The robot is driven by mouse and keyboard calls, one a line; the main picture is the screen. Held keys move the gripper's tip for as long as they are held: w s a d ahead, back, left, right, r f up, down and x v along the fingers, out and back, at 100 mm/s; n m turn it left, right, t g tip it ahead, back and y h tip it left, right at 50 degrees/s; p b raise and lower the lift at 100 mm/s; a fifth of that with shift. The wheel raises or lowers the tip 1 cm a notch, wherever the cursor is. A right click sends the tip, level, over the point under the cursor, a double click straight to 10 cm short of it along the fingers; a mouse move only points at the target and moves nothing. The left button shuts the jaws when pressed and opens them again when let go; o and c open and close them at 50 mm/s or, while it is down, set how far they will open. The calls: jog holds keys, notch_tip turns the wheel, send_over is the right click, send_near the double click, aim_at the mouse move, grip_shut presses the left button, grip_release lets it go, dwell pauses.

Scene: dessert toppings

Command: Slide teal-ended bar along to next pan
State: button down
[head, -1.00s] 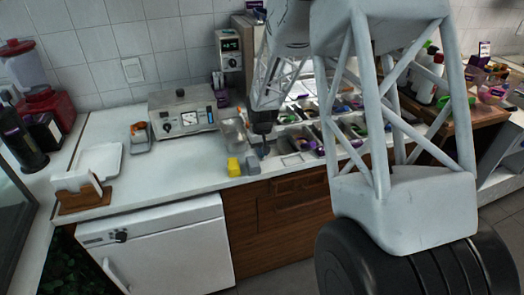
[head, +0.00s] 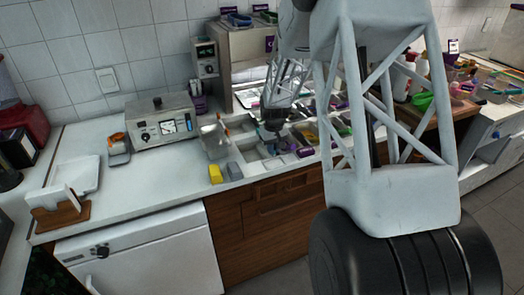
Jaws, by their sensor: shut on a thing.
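My gripper (head: 274,134), dark and small in the head view, is low over the row of topping pans (head: 251,153) on the counter. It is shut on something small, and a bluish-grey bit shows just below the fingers. I take this for the teal-ended bar, but its ends and shape are too small and too covered to make out. I cannot tell whether it touches the pan floor or a divider.
A yellow block (head: 215,173) and a grey block (head: 234,171) stand at the counter's front edge, left of the pans. A clear container (head: 214,139) and a white-and-grey appliance (head: 164,124) stand behind. The left counter (head: 140,180) is largely clear.

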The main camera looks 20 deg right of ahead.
jog(key=shift+w+d+r, duration=0.1)
jog(key=shift+d, duration=0.95)
jog(key=c, duration=1.4)
grip_release()
jog(key=shift+r, duration=3.85)
jog(key=shift+a+r, duration=0.1)
